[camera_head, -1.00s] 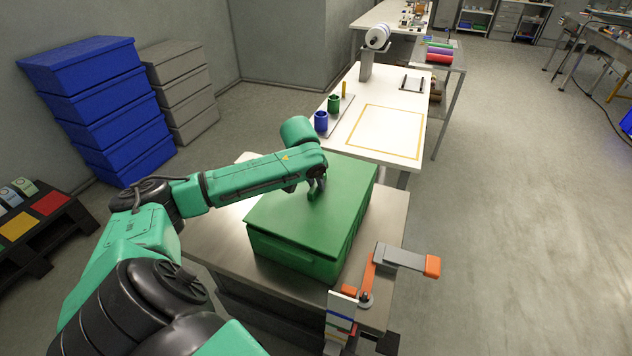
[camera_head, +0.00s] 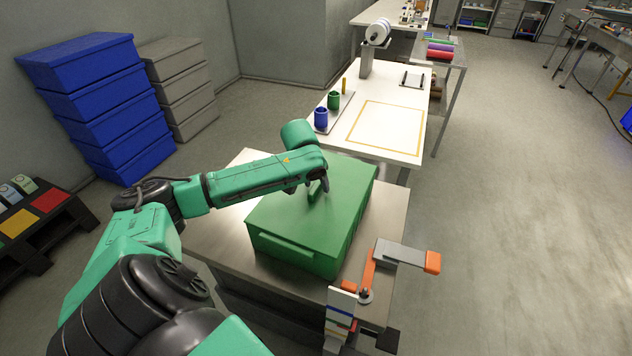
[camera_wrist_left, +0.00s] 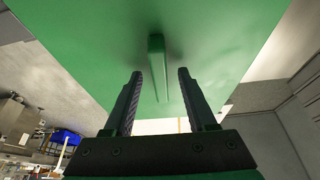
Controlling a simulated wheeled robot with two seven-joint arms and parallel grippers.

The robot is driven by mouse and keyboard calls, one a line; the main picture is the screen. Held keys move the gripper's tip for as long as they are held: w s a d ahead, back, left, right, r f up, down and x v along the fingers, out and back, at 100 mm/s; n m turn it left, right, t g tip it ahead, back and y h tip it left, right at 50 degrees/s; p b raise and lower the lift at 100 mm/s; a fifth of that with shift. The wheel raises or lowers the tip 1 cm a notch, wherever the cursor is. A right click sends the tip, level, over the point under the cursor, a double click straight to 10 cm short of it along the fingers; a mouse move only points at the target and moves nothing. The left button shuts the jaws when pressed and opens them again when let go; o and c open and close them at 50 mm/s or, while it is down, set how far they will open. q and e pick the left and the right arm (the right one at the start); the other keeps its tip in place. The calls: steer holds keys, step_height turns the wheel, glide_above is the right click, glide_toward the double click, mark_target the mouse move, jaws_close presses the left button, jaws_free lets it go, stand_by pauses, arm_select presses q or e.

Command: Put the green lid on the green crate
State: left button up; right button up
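The green lid (camera_head: 345,180) lies on top of the green crate (camera_head: 300,262), which stands on the metal table. The lid looks flat and covers the crate's top; I cannot see a gap between them. My left gripper (camera_head: 323,184) is just above the lid, by the lid's bar handle. In the left wrist view the fingers (camera_wrist_left: 160,73) are open, with the green handle (camera_wrist_left: 157,60) between and beyond their tips and clear space on both sides. My right gripper is not in view.
An orange and grey fixture (camera_head: 368,275) stands at the metal table's (camera_head: 215,235) right edge. A white table (camera_head: 385,130) with a blue cup (camera_head: 321,120) and a green cup (camera_head: 334,101) lies beyond. Blue crates (camera_head: 105,110) and grey crates (camera_head: 180,90) are stacked left.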

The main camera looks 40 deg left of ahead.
arm_select(q)
steer(key=b+v, duration=0.1)
steer(key=v, duration=1.3)
steer(key=shift+r, duration=0.3)
